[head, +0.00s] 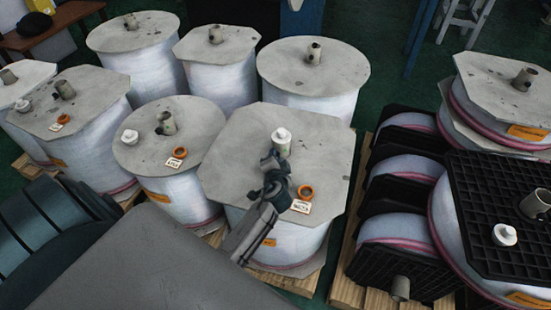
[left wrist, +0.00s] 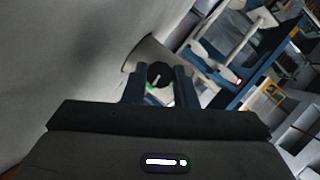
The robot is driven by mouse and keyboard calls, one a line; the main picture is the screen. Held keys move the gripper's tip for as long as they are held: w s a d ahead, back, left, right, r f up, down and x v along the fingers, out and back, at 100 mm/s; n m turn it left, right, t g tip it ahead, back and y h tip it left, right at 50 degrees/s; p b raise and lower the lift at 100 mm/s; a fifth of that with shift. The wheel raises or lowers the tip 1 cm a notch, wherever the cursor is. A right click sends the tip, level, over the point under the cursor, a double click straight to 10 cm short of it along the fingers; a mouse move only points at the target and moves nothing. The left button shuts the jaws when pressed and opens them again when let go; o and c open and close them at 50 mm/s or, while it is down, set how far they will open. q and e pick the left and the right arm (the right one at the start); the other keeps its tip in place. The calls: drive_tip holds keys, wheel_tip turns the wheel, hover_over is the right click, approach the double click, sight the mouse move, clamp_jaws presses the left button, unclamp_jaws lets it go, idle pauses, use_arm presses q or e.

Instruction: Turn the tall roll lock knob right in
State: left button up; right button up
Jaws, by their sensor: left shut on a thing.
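A tall film roll (head: 262,222) wrapped in pale film stands in the middle of the head view, with a grey eight-sided plate (head: 320,150) on top. My left gripper (head: 275,168) is low over this plate. In the left wrist view a dark round knob (left wrist: 160,75) with a white mark sits between my left fingers (left wrist: 157,84), which are shut on it. Behind the knob is a pale tube end (left wrist: 146,54). In the head view the gripper mostly hides the knob. My right gripper is in neither view.
On the same plate stand a white cap (head: 281,143), an orange ring (head: 305,192) and a small label card (head: 301,207). Several other capped rolls crowd behind and to the left. A black rack (head: 385,210) with rolls stands close on the right.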

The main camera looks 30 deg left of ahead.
use_arm(q)
drive_tip(key=shift+f, duration=0.1)
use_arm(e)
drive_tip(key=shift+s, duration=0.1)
use_arm(q)
drive_tip(key=o, duration=1)
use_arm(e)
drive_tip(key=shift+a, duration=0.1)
use_arm(q)
drive_tip(key=shift+s+d, duration=0.2)
drive_tip(key=shift+s, duration=0.1)
drive_tip(key=b+v, duration=0.1)
drive_tip(key=v, duration=0.9)
drive_tip(key=shift+r, duration=0.25)
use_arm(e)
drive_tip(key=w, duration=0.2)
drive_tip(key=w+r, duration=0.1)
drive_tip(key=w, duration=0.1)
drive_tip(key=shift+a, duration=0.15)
